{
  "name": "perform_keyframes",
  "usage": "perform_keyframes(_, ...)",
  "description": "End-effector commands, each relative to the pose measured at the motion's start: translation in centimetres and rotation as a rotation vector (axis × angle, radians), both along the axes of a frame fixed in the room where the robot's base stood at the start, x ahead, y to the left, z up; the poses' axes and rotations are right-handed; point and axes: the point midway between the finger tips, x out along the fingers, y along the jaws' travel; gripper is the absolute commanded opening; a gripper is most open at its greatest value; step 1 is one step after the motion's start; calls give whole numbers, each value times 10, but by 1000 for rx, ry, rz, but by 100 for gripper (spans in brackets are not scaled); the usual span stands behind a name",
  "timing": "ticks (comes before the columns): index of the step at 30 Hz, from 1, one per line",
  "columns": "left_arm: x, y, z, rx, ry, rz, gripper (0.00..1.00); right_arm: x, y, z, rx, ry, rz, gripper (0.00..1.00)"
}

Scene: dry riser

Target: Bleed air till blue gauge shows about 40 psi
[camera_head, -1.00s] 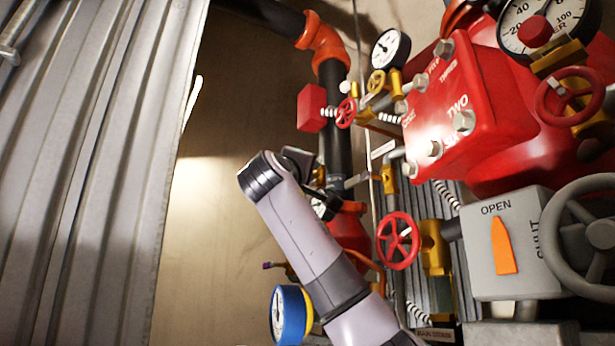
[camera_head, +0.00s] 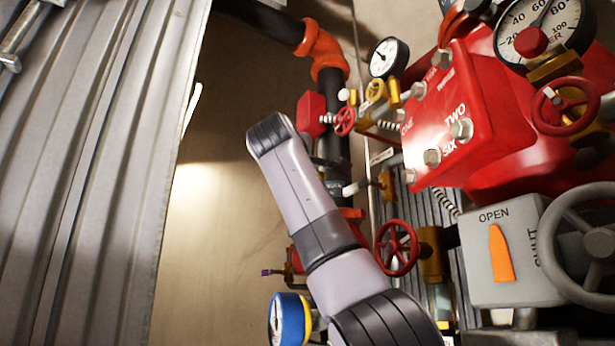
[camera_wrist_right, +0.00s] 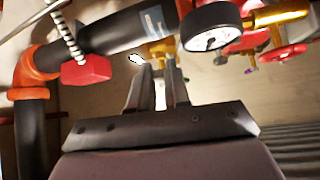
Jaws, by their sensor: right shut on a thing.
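The blue-rimmed gauge (camera_head: 288,319) is at the bottom of the head view, cut by the frame edge. Its face is seen steeply from the side, so I cannot read it. My right arm crosses the head view and hides its own gripper there. In the right wrist view my right gripper (camera_wrist_right: 163,68) is shut on what looks like part of a small brass valve (camera_wrist_right: 158,49), beside a dark pipe. The exact part between the fingertips is hard to make out. A black-rimmed gauge (camera_wrist_right: 209,29) is just right of the fingers. My left gripper is not in view.
A red handwheel (camera_head: 397,247), a grey box marked OPEN (camera_head: 507,255) and a large grey handwheel (camera_head: 585,238) crowd the right. A red housing (camera_head: 468,118) and a large gauge (camera_head: 546,25) are above. Corrugated metal (camera_head: 85,170) fills the left; bare wall lies between.

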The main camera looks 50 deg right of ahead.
Motion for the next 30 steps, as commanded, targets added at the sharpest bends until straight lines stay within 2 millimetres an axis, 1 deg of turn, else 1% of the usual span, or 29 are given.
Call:
perform_keyframes(1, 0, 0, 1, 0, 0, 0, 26, -1, 1, 4, -5, 1, 6, 0)
perform_keyframes(13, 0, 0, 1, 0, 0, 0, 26, -1, 1, 4, -3, 13, 7, 0)
perform_keyframes(14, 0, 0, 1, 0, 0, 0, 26, -1, 1, 4, -3, 13, 7, 20)
perform_keyframes(15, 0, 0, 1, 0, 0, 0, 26, -1, 1, 4, -2, 13, 7, 33)
perform_keyframes(16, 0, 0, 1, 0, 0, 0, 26, -1, 1, 4, -2, 14, 7, 43)
perform_keyframes(25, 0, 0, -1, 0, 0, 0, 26, -1, 2, 2, 0, 16, 5, 43)
perform_keyframes(28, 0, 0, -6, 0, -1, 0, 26, -4, 9, -1, -1, 17, 7, 43)
perform_keyframes(30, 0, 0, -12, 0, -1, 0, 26, -8, 19, -3, -2, 15, 9, 43)
